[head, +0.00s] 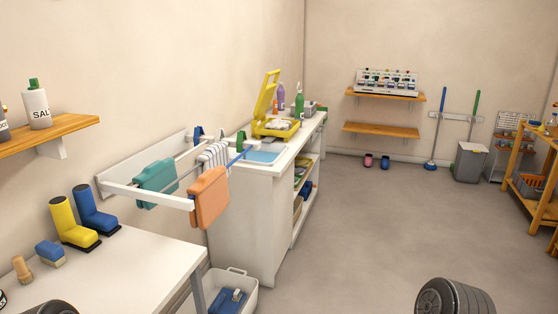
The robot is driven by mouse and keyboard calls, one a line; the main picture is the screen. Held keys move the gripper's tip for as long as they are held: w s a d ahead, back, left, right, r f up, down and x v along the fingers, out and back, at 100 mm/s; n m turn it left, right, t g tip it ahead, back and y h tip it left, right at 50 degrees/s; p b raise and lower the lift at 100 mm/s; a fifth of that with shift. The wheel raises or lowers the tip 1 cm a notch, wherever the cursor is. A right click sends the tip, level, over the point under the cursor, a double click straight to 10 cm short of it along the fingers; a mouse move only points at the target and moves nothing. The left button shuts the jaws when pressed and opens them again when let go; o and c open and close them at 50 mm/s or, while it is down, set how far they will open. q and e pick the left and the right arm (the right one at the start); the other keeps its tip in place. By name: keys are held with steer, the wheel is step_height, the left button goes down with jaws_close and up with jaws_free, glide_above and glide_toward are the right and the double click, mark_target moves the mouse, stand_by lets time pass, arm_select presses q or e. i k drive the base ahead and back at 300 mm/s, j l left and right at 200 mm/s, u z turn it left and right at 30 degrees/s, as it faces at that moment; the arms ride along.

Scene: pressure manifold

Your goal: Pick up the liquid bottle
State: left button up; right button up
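A green bottle (299,102) and a purple bottle (281,98) stand upright at the far part of the white counter (265,185), behind an open yellow case (268,105). No label on either is readable, so I cannot tell which is the liquid bottle. A white bottle (37,108) with a green cap and letters starting "SAL" stands on the wooden shelf (60,130) at the left. Neither of my grippers shows in the head view. Dark ribbed rounded parts at the bottom edge are probably mine.
A wall rack (145,189) with hanging cloths juts out before the counter. A white table (140,265) with boots is at the lower left. A white bin (240,292) sits on the floor by the counter. The grey floor (370,220) in the middle is clear.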

mark_target(299, 100)
steer(key=i+l+z, duration=0.3)
steer(key=i, duration=0.25)
steer(key=i+l+z, duration=0.3)
steer(key=i, duration=0.25)
steer(key=i+z, duration=0.25)
steer(key=i, duration=0.35)
steer(key=i+l+u, duration=0.15)
steer(key=i+u, duration=0.2)
steer(key=i, duration=0.2)
steer(key=i+l+u, duration=0.35)
steer(key=i, duration=0.2)
steer(key=i+l+u, duration=0.35)
steer(key=i, duration=0.15)
steer(key=i+l+u, duration=0.1)
steer(key=u, duration=0.3)
steer(key=i+l+u, duration=0.1)
steer(key=u, duration=0.25)
steer(key=l+u, duration=0.4)
steer(key=i+l+u, duration=0.1)
steer(key=u, duration=0.25)
steer(key=l+u, duration=0.2)
steer(key=l, duration=0.9)
steer(key=l+u, duration=0.15)
steer(key=l, duration=0.9)
steer(key=k+l+u, duration=0.2)
steer(key=l, duration=0.9)
steer(key=i, duration=0.1)
